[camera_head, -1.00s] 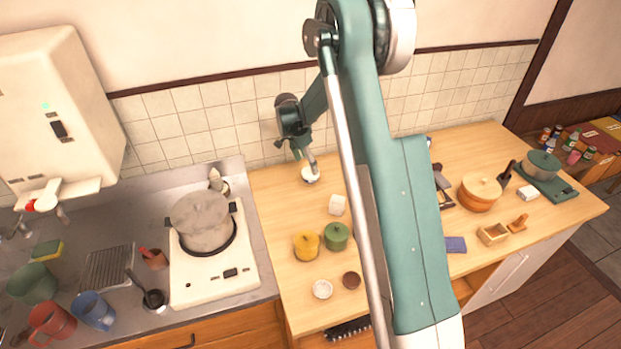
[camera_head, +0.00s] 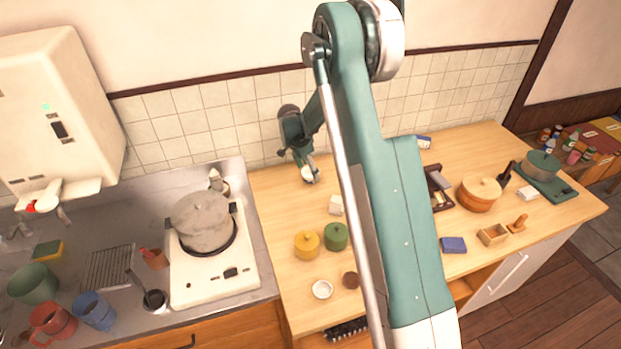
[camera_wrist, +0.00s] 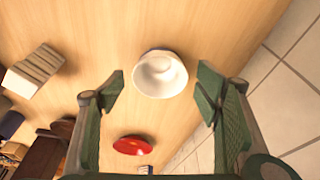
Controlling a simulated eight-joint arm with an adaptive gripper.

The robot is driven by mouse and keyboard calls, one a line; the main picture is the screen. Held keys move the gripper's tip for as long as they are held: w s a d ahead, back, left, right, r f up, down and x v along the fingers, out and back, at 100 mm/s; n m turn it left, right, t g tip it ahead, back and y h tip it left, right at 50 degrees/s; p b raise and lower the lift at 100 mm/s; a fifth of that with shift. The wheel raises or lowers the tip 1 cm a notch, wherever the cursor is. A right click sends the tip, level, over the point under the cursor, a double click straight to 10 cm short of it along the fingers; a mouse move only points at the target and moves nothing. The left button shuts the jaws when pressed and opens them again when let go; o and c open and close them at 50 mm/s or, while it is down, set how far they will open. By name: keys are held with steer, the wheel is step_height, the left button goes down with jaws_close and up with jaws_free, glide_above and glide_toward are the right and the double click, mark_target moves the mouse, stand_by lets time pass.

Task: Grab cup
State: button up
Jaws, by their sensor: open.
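A white cup or small bowl (camera_wrist: 160,74) stands on the wooden counter in the wrist view, seen from above into its hollow, with a dark blue edge behind its rim. My gripper (camera_wrist: 161,92) is open, with one green finger on each side and the cup between and slightly beyond the fingertips. No contact between fingers and cup shows. In the head view my gripper (camera_head: 306,166) is low over the back of the counter near the tiled wall, and the white cup (camera_head: 309,177) is partly hidden by it.
A white block (camera_head: 336,205), a yellow pot (camera_head: 306,244) and a green pot (camera_head: 336,236) stand in front of my gripper. The tiled wall (camera_wrist: 285,90) is close on the right in the wrist view. A red disc (camera_wrist: 133,145) lies near the fingers.

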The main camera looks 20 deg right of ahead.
steer(key=shift+x, duration=1.2)
steer(key=c, duration=1)
